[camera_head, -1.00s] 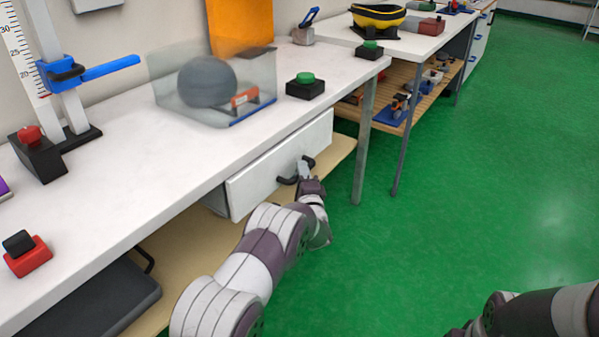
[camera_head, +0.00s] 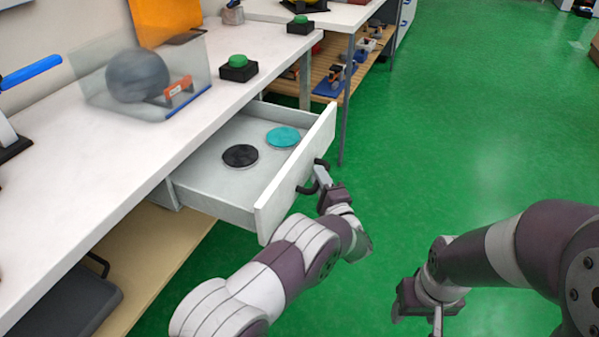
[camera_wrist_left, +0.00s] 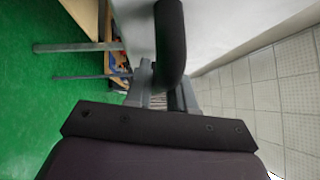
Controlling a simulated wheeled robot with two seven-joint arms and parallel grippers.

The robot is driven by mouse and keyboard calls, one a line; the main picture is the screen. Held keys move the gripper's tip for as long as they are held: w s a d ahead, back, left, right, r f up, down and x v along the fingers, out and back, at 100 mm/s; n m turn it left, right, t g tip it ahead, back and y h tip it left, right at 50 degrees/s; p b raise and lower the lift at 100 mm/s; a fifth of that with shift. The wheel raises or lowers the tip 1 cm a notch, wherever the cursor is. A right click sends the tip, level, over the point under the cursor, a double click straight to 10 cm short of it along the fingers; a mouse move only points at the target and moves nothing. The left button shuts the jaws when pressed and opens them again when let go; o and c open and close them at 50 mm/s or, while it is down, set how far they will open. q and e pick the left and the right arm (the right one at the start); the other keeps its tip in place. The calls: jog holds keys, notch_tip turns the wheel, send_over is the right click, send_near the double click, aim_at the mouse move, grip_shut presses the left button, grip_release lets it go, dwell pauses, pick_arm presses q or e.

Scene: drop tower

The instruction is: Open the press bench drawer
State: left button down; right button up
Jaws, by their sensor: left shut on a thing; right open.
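The white drawer (camera_head: 222,188) of the press bench (camera_head: 170,125) stands well out from under the bench top. A black disc (camera_head: 240,156) and a teal disc (camera_head: 283,137) lie inside it. My left gripper (camera_head: 321,180) is shut on the black drawer handle (camera_head: 308,187) at the drawer front. In the left wrist view the handle (camera_wrist_left: 170,45) rises between the fingers, close up. My right gripper (camera_head: 425,312) is open and empty over the green floor, low in the head view; its fingertips are only partly visible.
On the bench top stand a clear box (camera_head: 110,95) with a grey ball (camera_head: 138,75) and a green button (camera_head: 238,62) on a black base. A shelf (camera_head: 140,245) below holds a dark case (camera_head: 75,300). Green floor on the right is open.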

pick_arm(q)
jog(key=shift+s+d+f, duration=0.1)
jog(key=shift+s+d, duration=0.15)
jog(key=shift+d, duration=0.35)
jog(key=shift+s+d, duration=0.2)
jog(key=shift+d, duration=0.4)
pick_arm(e)
jog(key=shift+f, duration=0.1)
pick_arm(q)
jog(key=c, duration=1.1)
grip_release()
jog(key=shift+o, duration=0.2)
pick_arm(e)
jog(key=shift+s+d, duration=0.1)
